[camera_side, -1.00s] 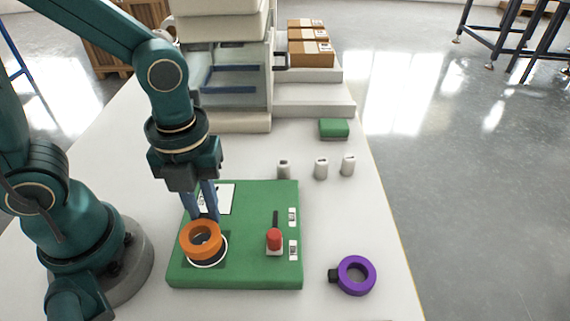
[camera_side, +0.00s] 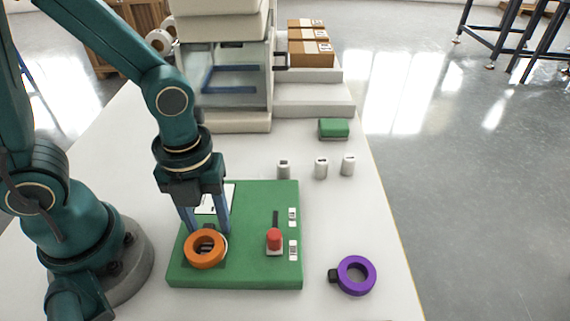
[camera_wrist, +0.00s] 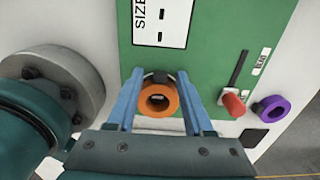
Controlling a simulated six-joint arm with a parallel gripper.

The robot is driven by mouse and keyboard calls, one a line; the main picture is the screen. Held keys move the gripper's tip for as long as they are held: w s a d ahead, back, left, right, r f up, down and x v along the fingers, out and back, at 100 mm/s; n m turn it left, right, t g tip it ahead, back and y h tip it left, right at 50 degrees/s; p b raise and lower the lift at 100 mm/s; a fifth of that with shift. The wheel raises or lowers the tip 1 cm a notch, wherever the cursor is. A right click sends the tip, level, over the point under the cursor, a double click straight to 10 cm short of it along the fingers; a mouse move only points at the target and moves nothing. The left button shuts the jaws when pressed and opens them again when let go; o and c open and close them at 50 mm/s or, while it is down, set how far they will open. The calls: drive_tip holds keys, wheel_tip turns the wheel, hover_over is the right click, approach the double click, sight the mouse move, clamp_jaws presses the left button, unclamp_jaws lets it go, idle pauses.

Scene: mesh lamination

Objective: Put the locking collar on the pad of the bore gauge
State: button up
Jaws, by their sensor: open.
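The orange collar (camera_side: 205,261) lies flat at the front left of the green bore gauge (camera_side: 255,200), over its round pad, which it mostly hides. In the wrist view the orange collar (camera_wrist: 158,109) shows with its dark block at the top, between my fingers. My gripper (camera_side: 207,231) is open. Its two blue fingers stand apart on either side of the collar's far part; in the wrist view, my gripper (camera_wrist: 160,74) shows a gap to the ring on both sides. I cannot tell how exactly the collar is centred on the pad.
A purple collar (camera_side: 370,275) with a dark block lies on the white table, right of the gauge. A red knob (camera_side: 274,237) stands on the gauge's right side. Several small white pieces (camera_side: 320,168) and a green block (camera_side: 334,128) are behind.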

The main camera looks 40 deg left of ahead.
sight(209, 224)
drive_tip(key=a+r+n+t, duration=0.2)
drive_tip(key=r+n, duration=0.4)
drive_tip(key=n, duration=0.7)
drive_tip(key=a+r+n+t, duration=0.2)
drive_tip(key=r+n, duration=0.4)
drive_tip(key=n, duration=0.8)
drive_tip(key=shift+w+r+t, duration=0.2)
drive_tip(key=shift+w+t, duration=0.05)
drive_tip(key=shift+t, duration=0.55)
